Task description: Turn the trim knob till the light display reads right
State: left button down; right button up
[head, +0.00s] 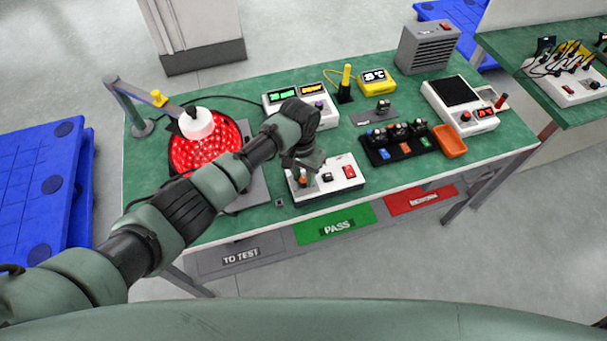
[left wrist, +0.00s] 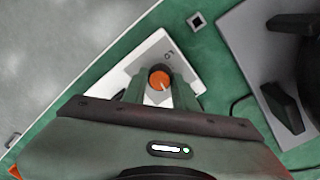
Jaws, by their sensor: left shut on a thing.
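The orange trim knob (left wrist: 159,80) with a pale pointer line stands on a white control box (head: 328,186) at the bench's front. My left gripper (left wrist: 160,88) comes down over it, with a finger on each side, shut on the knob. In the head view my left gripper (head: 303,168) partly covers the knob. A round panel of lit red lights (head: 205,158) is left of the box, below a white lamp-like head (head: 196,123). A white meter (head: 290,113) behind shows a green and a yellow display, too small to read. My right gripper is out of view.
A black tray (head: 405,155) of small parts and an orange bin (head: 449,141) lie to the right. Bins labelled TO TEST, PASS (head: 336,225) and REWORK hang below the front edge.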

aim_at(304, 178)
pick_arm(q)
jog(key=m, duration=0.4)
jog(key=shift+m, duration=2.2)
jog(key=c, duration=1.1)
grip_release()
jog(key=shift+r, duration=0.1)
jog(key=r, duration=0.3)
jog(key=r+b, duration=0.1)
jog(key=r, duration=0.3)
jog(key=shift+w+r, duration=0.2)
jog(key=shift+r, duration=0.1)
jog(key=shift+s+f, duration=0.1)
